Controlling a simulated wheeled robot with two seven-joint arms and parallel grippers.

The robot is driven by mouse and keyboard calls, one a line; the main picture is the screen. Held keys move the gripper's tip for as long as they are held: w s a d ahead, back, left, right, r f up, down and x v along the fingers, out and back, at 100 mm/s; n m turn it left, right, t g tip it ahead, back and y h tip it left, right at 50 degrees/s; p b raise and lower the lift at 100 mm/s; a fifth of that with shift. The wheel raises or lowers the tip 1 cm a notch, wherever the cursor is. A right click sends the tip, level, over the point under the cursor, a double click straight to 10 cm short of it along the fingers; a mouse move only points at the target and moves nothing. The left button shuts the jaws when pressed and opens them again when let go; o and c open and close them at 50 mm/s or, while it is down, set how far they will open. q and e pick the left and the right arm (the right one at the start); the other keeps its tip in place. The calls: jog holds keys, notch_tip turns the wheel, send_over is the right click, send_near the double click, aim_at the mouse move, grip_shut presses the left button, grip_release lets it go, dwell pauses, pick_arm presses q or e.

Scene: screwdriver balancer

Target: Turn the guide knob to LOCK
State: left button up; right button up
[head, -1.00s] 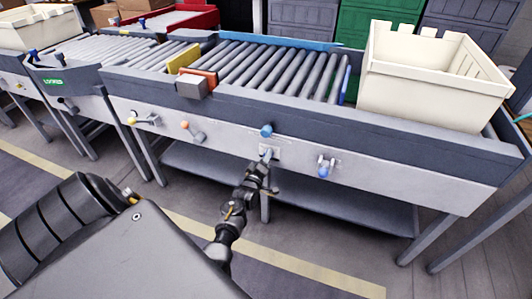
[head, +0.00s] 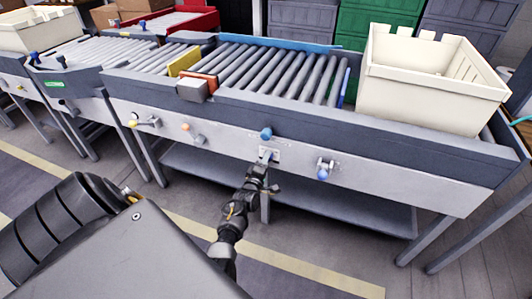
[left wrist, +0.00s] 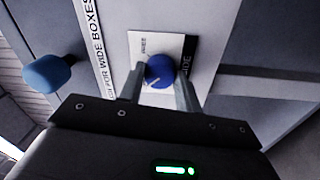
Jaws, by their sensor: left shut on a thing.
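A round blue knob (left wrist: 159,69) with a short pale mark sits on a white and black plate (left wrist: 143,44) lettered WIDE. In the left wrist view my left gripper (left wrist: 160,88) has one finger on each side of the knob and is shut on it. In the head view the same gripper (head: 264,163) is at the front panel of the conveyor, at the small plate (head: 269,154); the knob is mostly hidden there. The knob's lettering is only partly readable and I see no LOCK mark. My right gripper is not in view.
A blue knob (head: 266,133) sticks out just above my gripper, and a blue-ended handle (head: 323,171) is to its right. Orange (head: 186,128) and yellow (head: 134,124) handles are to the left. A cream crate (head: 430,100) stands on the conveyor's right end. A lower shelf (head: 340,207) runs beneath.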

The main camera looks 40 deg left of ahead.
pick_arm(q)
jog(key=o, duration=1)
jog(key=shift+c, duration=0.2)
jog(key=p+v, duration=0.1)
jog(key=v, duration=0.9)
jog(key=shift+s+d, duration=0.2)
jog(key=shift+s, duration=0.1)
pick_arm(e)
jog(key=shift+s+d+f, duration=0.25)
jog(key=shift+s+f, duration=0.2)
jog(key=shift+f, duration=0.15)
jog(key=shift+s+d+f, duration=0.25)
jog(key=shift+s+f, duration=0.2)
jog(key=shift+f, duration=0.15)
